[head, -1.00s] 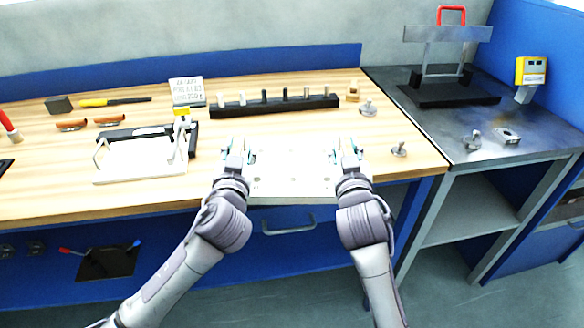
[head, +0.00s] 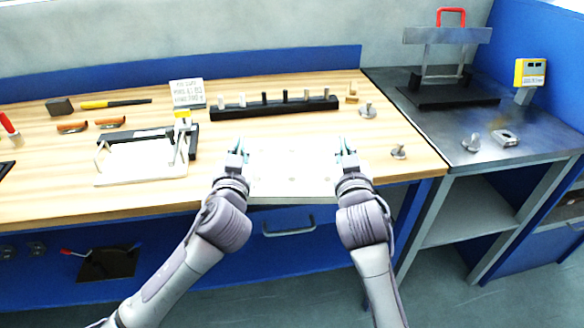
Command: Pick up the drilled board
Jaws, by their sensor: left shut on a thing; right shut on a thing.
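The drilled board (head: 291,176) is a pale, flat plate with small dark holes, in the middle of the head view at the bench's front edge. My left gripper (head: 238,152) is shut on its left side. My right gripper (head: 345,152) is shut on its right side. The board lies level between the two grippers. I cannot tell how far it is above the bench top, and the gripped edges are partly hidden by the fingers.
The wooden bench (head: 225,135) has a black rack with pegs (head: 273,106) behind the board. A white-bedded fixture (head: 142,160) stands left. Metal knobs (head: 367,110) stand right. A metal side table (head: 530,125) holds a black-based press frame (head: 447,94).

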